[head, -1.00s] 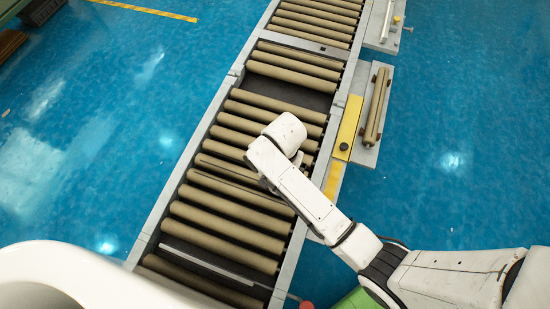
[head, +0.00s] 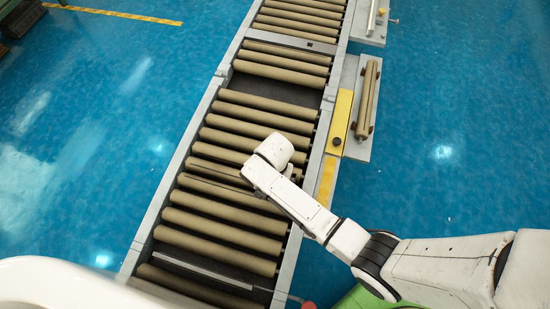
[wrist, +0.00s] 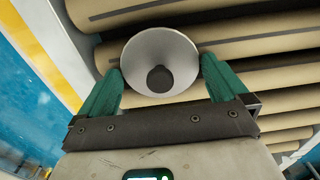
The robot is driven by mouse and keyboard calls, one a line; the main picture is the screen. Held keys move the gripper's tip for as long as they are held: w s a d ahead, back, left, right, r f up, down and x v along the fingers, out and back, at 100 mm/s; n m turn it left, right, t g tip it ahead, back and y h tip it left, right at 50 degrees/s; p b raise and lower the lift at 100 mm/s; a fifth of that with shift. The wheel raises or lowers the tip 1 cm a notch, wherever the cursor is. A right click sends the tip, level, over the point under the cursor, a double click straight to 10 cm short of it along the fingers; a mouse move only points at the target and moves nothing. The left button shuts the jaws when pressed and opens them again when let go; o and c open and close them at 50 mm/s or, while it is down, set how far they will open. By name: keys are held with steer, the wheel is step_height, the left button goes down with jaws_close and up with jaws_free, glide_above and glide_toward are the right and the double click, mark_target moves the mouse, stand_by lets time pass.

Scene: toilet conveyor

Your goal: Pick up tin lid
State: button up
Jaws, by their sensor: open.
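The tin lid (wrist: 142,52), a round pale grey dish with a dark round centre, shows in the wrist view over the tan rollers. My gripper (wrist: 160,66) has two green fingers standing apart, one on each side of the lid's lower part. The fingertips are close to its rim; I cannot tell whether they touch it. In the head view my white arm reaches over the conveyor (head: 218,92), and its wrist end hides the lid and the fingers.
Tan rollers (head: 222,231) fill the conveyor between grey side rails. A yellow plate (head: 340,118) with a dark knob sits on the right rail, beside a loose roller (head: 367,100) on a grey shelf. Blue floor (head: 85,130) is open left of the conveyor.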

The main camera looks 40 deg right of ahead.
steer(key=shift+c, duration=0.5)
steer(key=c, duration=0.6)
steer(key=shift+r, duration=0.1)
